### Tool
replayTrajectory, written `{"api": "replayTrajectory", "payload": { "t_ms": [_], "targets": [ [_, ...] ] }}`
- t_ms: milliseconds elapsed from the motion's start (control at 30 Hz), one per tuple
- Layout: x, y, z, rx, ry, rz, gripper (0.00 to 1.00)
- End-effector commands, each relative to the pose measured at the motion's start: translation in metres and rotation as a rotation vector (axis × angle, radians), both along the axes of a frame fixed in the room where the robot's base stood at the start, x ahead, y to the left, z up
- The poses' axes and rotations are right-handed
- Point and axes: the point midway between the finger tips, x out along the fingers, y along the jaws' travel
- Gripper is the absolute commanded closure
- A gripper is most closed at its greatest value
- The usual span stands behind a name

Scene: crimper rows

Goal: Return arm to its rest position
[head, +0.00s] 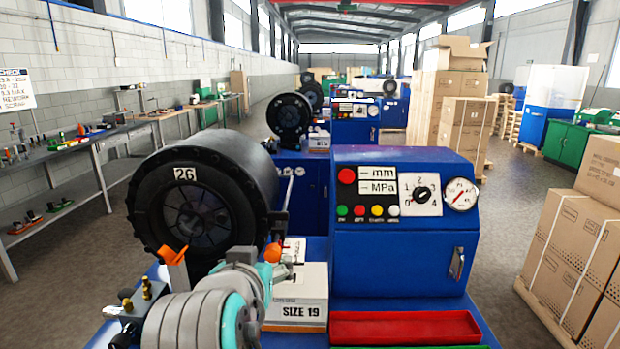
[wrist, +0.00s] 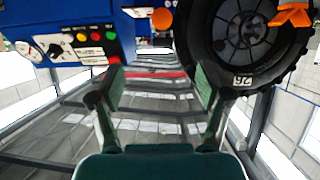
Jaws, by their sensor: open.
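My gripper (wrist: 158,88) is open in the wrist view, with its two dark pads well apart and nothing between them. The wrist view is upside down and looks along the hall toward the roof. In the head view my grey and teal arm is folded low at the front, left of centre. It is in front of the crimper's black round head (head: 205,200) marked 26 and beside the white SIZE 19 box (head: 298,312). The gripper's fingers are small and partly hidden by the arm there.
The blue control cabinet (head: 405,240) with buttons and gauge stands right of the arm. A red tray (head: 400,328) lies before it. An orange-topped lever (head: 173,256) stands close left of the arm. Cardboard boxes (head: 580,245) are stacked at right; a workbench (head: 95,135) runs along the left wall.

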Motion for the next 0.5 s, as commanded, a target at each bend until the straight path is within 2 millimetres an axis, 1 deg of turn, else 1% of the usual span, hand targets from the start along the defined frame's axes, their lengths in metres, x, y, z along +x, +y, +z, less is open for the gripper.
{"api": "replayTrajectory", "payload": {
  "t_ms": [267,367,500],
  "targets": [
    [0.005,-0.011,-0.029,-0.037,-0.01,0.012,0.23],
    [0.007,-0.016,-0.042,-0.053,-0.015,0.019,0.23],
    [0.009,-0.026,-0.066,-0.081,-0.024,0.032,0.23]
  ]
}}
